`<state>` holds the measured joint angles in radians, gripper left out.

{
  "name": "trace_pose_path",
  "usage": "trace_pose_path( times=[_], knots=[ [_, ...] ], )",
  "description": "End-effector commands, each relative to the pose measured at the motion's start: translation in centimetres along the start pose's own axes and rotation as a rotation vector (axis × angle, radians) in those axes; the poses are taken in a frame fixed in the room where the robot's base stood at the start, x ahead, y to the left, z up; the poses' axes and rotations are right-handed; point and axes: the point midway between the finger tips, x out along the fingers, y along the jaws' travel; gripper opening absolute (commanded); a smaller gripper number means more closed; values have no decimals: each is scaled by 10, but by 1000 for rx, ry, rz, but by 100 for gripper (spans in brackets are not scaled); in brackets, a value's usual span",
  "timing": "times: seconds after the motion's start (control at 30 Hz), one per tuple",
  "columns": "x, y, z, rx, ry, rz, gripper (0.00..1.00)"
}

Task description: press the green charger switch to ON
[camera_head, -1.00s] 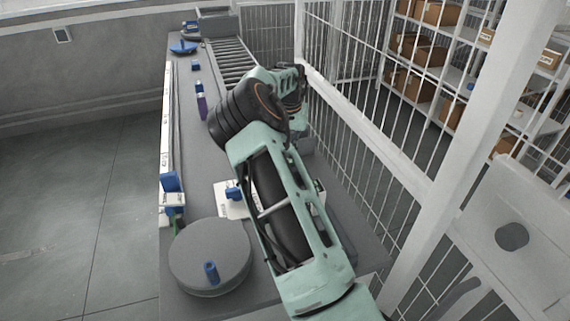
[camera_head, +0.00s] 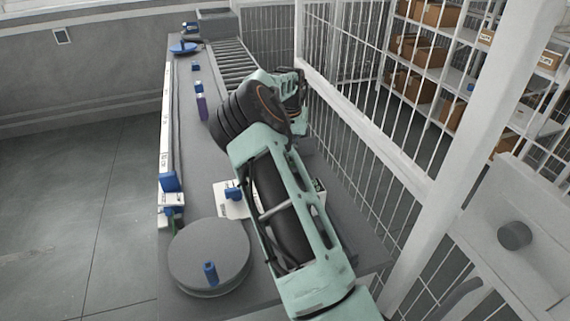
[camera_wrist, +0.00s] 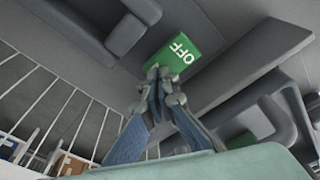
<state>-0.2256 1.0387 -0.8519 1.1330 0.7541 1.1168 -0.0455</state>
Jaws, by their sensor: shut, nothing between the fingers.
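In the wrist view a green plate (camera_wrist: 181,50) reads OFF in white letters, seen upside down and tilted. My gripper (camera_wrist: 159,74) is shut and empty, with its fingertips at the lower left edge of this plate in the picture. I cannot tell whether the tips touch it. In the head view my arm hides the gripper and the OFF plate.
In the wrist view a grey bar (camera_wrist: 250,62) lies right of the plate. In the head view a grey bench (camera_head: 182,250) carries a round turntable (camera_head: 209,256) with a blue peg and a roller conveyor (camera_head: 232,60). A wire fence (camera_head: 350,125) stands to the right.

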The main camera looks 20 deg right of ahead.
Motion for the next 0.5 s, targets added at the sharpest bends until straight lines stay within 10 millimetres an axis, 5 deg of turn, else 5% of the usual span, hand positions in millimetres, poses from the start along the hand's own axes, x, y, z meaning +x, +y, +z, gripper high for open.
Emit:
trace_pose_path(
  times=[0.5],
  knots=[
    [-30, 0, -4, 1, 0, -2, 0]
  ],
)
